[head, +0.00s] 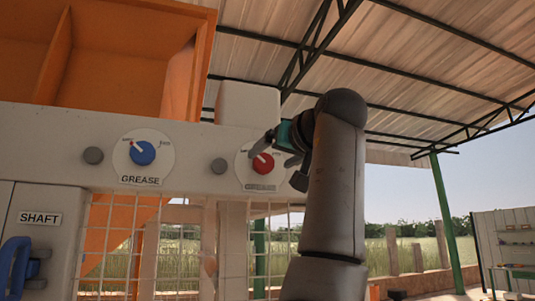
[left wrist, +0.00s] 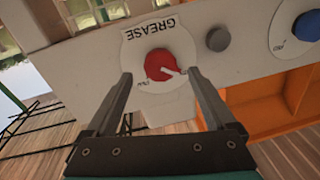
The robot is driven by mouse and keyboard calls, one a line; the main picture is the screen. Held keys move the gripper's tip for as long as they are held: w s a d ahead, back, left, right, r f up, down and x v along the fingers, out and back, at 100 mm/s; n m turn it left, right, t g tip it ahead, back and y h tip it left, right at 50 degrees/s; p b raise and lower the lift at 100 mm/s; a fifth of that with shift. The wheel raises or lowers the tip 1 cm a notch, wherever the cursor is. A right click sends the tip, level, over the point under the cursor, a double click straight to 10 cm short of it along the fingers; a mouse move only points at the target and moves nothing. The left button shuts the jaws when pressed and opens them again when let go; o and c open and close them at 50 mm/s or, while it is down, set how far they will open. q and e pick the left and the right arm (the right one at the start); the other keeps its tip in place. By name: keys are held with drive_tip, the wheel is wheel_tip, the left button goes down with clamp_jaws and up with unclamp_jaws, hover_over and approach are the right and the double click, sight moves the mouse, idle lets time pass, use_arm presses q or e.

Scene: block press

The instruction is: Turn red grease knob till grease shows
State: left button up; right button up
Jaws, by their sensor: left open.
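The red grease knob (head: 262,163) sits on a round white dial marked GREASE on the machine's pale panel. In the left wrist view the red knob (left wrist: 160,65) has a white pointer aimed right; in the head view the pointer aims up and left. My left gripper (head: 284,158) is at the knob's right side in the head view. In the left wrist view my left gripper (left wrist: 160,74) is open, its fingers either side of the knob with gaps showing. I cannot tell how far the tips are from the panel. No grease is visible. My right gripper is not in view.
A blue knob (head: 142,152) on a similar GREASE dial is further left. Grey round studs (head: 218,166) (head: 93,155) protrude beside the dials. Wire mesh (head: 122,240) hangs below the panel. A SHAFT cabinet (head: 40,217) with a blue handle (head: 16,268) stands at lower left.

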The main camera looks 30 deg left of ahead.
sight(266, 162)
use_arm(q)
drive_tip(key=x, duration=0.2)
drive_tip(key=shift+w+a+p, duration=0.2)
drive_tip(key=shift+a+p, duration=0.05)
drive_tip(key=shift+p, duration=0.1)
drive_tip(key=shift+w+a, duration=0.25)
drive_tip(key=shift+a, duration=0.2)
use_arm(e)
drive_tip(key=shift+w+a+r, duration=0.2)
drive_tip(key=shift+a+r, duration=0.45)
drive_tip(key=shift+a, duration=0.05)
use_arm(q)
drive_tip(key=c, duration=1.4)
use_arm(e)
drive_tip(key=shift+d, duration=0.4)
